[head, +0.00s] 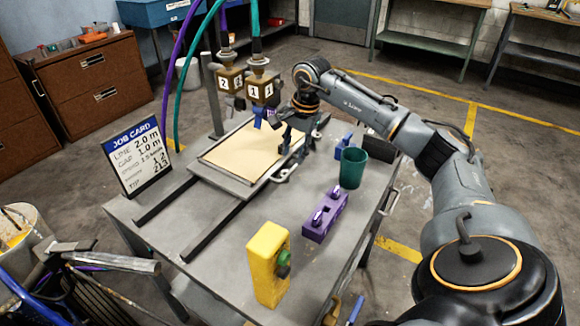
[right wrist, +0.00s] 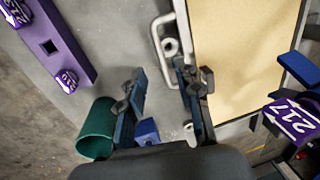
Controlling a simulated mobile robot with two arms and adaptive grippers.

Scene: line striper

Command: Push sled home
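The sled (head: 236,184) is a flat grey tray on dark rails across the bench, carrying a tan sheet (head: 250,150). Its sheet also shows in the right wrist view (right wrist: 236,50). A pale metal handle (right wrist: 155,40) sticks out from the sled's side. My right gripper (head: 293,146) is over the sled's right edge, near the handle. In the right wrist view its fingers (right wrist: 162,92) are apart, with nothing held between them; one finger lies along the sled's edge. I cannot tell whether it touches. My left gripper is not in view.
Two numbered valve blocks (head: 231,80) with hoses hang over the sled's far end. A purple tip (right wrist: 297,120) marked 217 shows close right. A green cup (head: 353,168), purple holder (head: 325,216) and yellow box (head: 266,264) stand on the bench. A job card (head: 137,157) stands left.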

